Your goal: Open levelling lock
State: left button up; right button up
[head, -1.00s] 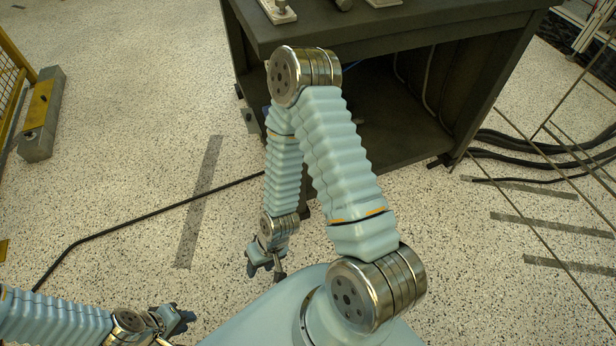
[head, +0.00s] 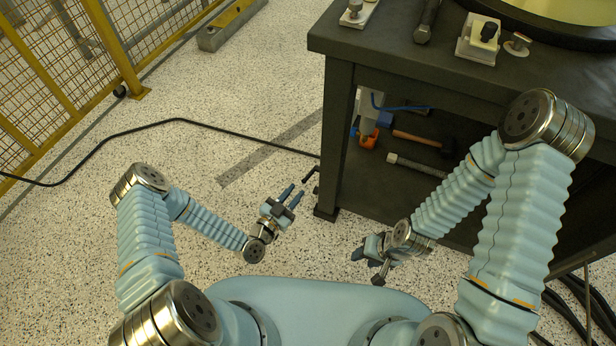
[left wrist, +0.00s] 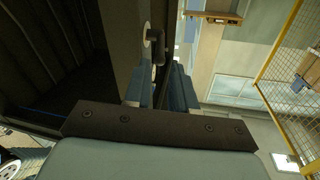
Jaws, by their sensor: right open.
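A small dark handle (head: 311,174) sticks out to the left of the front leg of the dark workbench (head: 331,160); it may be the levelling lock. In the left wrist view a dark knob (left wrist: 155,46) with a pale round plate shows on the bench leg, just beyond the fingers. My left gripper (head: 296,191) points at the handle from the lower left, close to it. My right gripper (head: 367,267) is open and empty, low in front of the bench.
On the bench shelf are a blue and orange tool (head: 369,130) and a hammer (head: 416,138). A black cable (head: 180,121) runs over the floor to the bench. A yellow mesh fence (head: 120,50) stands at left.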

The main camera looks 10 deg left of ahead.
aim_at(307, 176)
pick_arm(q)
jog(key=x, duration=0.7)
jog(key=shift+w+d+f, duration=0.1)
jog(key=shift+w+d, duration=0.05)
jog(key=shift+w, duration=0.2)
grip_shut()
